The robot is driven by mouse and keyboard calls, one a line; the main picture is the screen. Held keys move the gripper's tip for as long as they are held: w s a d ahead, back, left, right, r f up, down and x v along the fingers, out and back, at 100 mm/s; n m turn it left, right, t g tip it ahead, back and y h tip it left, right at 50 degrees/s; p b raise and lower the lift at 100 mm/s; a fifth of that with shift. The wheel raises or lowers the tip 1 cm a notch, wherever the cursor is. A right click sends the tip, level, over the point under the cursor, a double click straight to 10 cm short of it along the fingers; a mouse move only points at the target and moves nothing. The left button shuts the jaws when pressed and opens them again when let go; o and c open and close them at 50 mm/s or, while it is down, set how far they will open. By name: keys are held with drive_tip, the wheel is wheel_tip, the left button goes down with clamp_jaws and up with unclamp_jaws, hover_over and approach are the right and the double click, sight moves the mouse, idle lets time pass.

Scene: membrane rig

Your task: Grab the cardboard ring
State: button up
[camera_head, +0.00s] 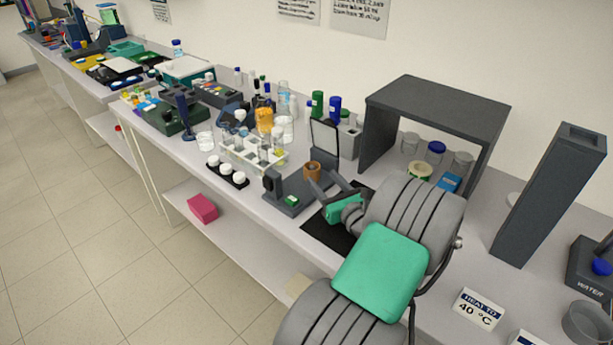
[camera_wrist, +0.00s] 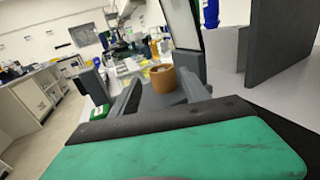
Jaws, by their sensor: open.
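The cardboard ring is a short brown open-topped cylinder (camera_head: 312,171). It stands upright on a dark grey rig (camera_head: 292,205) on the bench. It also shows in the wrist view (camera_wrist: 168,85), just ahead of my fingers, near the middle. My gripper (camera_head: 322,186) is open, with its dark fingers pointing toward the ring from the right in the head view. In the wrist view one finger lies left of the ring and the other right of it. I cannot tell whether the fingertips touch the ring or reach around it.
A dark-framed upright panel (camera_head: 324,138) stands right behind the ring. A white tube rack (camera_head: 253,158) and a tray of white-capped jars (camera_head: 227,174) are to the left. A dark grey shelf (camera_head: 440,105) stands behind at right. A black mat (camera_head: 322,232) lies under my gripper.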

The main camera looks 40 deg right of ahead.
sight(316, 171)
drive_tip(key=p+x, duration=0.1)
drive_tip(key=x, duration=0.6)
drive_tip(key=shift+d+f, duration=0.1)
drive_tip(key=shift+d, duration=0.1)
drive_tip(key=c, duration=1.1)
drive_tip(key=shift+o, duration=0.2)
